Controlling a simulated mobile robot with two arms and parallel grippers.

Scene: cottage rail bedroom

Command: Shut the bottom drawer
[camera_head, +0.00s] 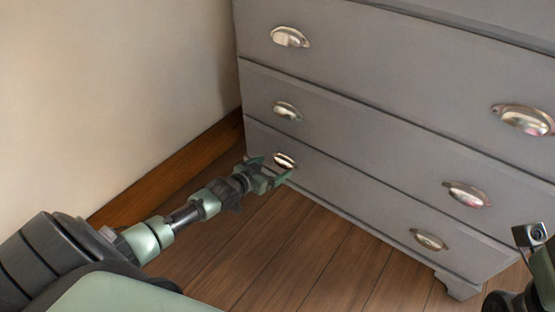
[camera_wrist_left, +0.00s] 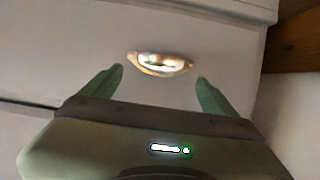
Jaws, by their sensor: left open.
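The bottom drawer (camera_head: 350,190) is the lowest front of a grey dresser in the head view. Its front looks about level with the drawers above; I cannot tell whether a small gap is left. It has two metal cup handles, a left one (camera_head: 284,160) and a right one (camera_head: 429,239). My left gripper (camera_head: 272,170) is open and empty at the left handle. In the left wrist view the handle (camera_wrist_left: 160,64) lies ahead, between and beyond the open fingertips (camera_wrist_left: 160,80). Contact with the drawer cannot be told. Part of my right arm shows at the right edge, its fingers out of view.
The dresser's upper drawers (camera_head: 390,125) have similar metal handles. A beige wall (camera_head: 110,90) with a brown baseboard (camera_head: 165,170) stands close on the left. The wooden floor (camera_head: 310,255) in front of the dresser is clear.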

